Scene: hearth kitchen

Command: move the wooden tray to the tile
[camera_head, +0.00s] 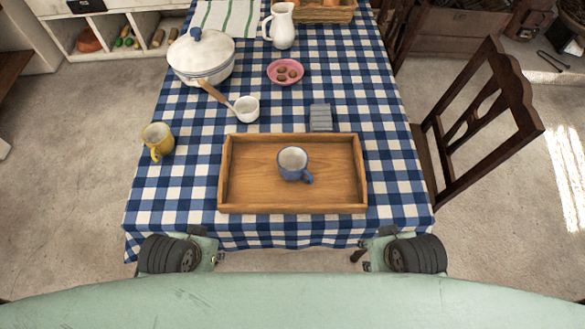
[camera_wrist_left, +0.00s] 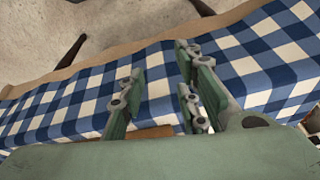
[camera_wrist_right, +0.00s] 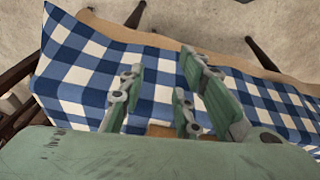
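The wooden tray (camera_head: 243,203) is a rectangular tray with raised sides, lying flat on the front part of the checked table. A blue mug (camera_head: 294,166) stands upright in it. A small grey-blue ribbed slab (camera_head: 320,117), perhaps the tile, lies just behind the tray's far side. My left gripper (camera_head: 215,258) and right gripper (camera_head: 369,258) are in front of the table's near edge, apart from the tray. Both are empty, with their fingers spread in the left wrist view (camera_wrist_left: 160,85) and right wrist view (camera_wrist_right: 160,90). A sliver of the tray shows between the fingers there.
A yellow mug (camera_head: 157,139) stands left of the tray. Behind are a white ladle (camera_head: 246,108), a lidded white pot (camera_head: 203,62), a pink bowl (camera_head: 285,72) and a white jug (camera_head: 281,25). A wooden chair (camera_head: 485,100) stands right. Cloth right of the slab is clear.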

